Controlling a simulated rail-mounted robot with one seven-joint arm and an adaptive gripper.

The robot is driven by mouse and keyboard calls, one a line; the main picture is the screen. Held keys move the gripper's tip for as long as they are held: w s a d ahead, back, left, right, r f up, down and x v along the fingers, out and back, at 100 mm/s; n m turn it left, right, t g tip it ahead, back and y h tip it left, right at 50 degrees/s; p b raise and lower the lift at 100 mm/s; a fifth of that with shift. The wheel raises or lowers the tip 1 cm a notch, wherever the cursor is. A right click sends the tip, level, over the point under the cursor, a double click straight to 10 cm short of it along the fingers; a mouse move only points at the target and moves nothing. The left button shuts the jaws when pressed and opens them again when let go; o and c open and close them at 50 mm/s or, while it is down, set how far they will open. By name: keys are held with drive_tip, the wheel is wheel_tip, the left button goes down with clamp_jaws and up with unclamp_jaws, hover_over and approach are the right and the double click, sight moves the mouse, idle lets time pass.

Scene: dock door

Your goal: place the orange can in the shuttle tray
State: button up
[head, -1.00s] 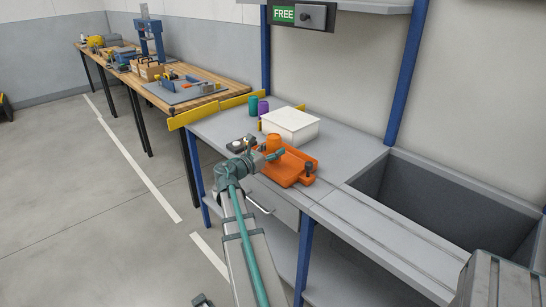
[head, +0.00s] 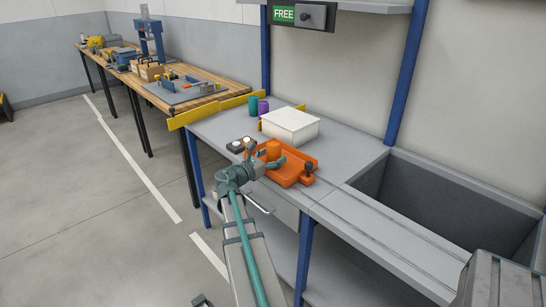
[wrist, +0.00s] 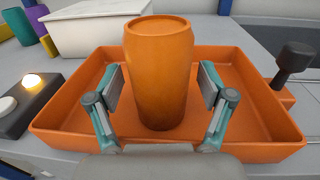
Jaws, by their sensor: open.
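The orange can (wrist: 161,75) stands upright inside the orange shuttle tray (wrist: 262,75) in the wrist view, its base on the tray floor. My gripper (wrist: 161,92) is open, with one finger on each side of the can and a visible gap to it on both sides. In the head view, the can (head: 273,149) shows in the left part of the tray (head: 304,164), and my gripper (head: 270,158) reaches to it from the front left.
A white box (head: 290,126) stands behind the tray, with a green can (head: 253,106) and a purple can (head: 263,107) at its left. A button box (wrist: 22,105), one button lit, sits left of the tray. A dark knob (wrist: 294,64) rises at the tray's right.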

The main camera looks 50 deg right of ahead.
drive_tip(key=shift+r, duration=0.1)
drive_tip(key=shift+a+r, duration=0.1)
drive_tip(key=shift+a, duration=0.05)
drive_tip(key=w+a, duration=0.1)
drive_tip(key=a, duration=1.1)
drive_tip(key=s+a+f+m+y, duration=0.25)
drive_tip(key=a+f, duration=0.35)
drive_tip(key=f, duration=0.6)
drive_tip(key=s+a+f+m+y, duration=0.15)
drive_tip(key=a+f+y, duration=0.25)
drive_tip(key=a+f, duration=0.55)
drive_tip(key=s+a+f+m+y, duration=0.1)
drive_tip(key=a+f+m+y, duration=0.2)
drive_tip(key=f, duration=1.2)
drive_tip(key=s+a+f+m+g+y, duration=0.2)
drive_tip(key=s+a+f+m+y, duration=0.2)
drive_tip(key=s+a+f, duration=0.4)
drive_tip(key=s+a+f+m+g+y, duration=0.3)
drive_tip(key=s+a+f, duration=0.6)
drive_tip(key=s+a, duration=0.7)
drive_tip(key=a+m+y, duration=0.1)
drive_tip(key=a+m, duration=0.1)
drive_tip(key=shift+f+m, duration=0.25)
drive_tip(key=shift+m, duration=0.15)
drive_tip(key=shift+d+r+y, duration=0.1)
drive_tip(key=shift+y, duration=0.15)
